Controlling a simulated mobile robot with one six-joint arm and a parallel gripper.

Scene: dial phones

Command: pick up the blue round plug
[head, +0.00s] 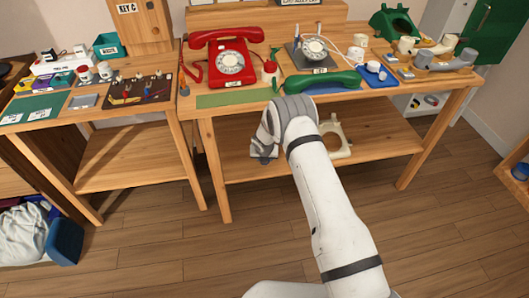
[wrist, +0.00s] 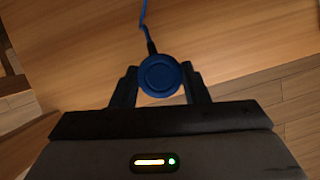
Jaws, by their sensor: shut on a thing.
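The blue round plug (wrist: 159,76) sits between the two dark fingers of my gripper (wrist: 160,84) in the wrist view, its round face toward the camera. My gripper is shut on it. A blue cord (wrist: 143,25) runs from the plug to the top of that view. In the head view my gripper (head: 263,158) hangs in front of the phone table, below its top and by the lower shelf. The plug is too small there to make out clearly.
The phone table (head: 240,99) holds a red dial phone (head: 231,65), a green handset (head: 322,83) and a grey handset (head: 445,62). A cream phone shell (head: 337,135) lies on the lower shelf. The floor (head: 430,220) in front is clear.

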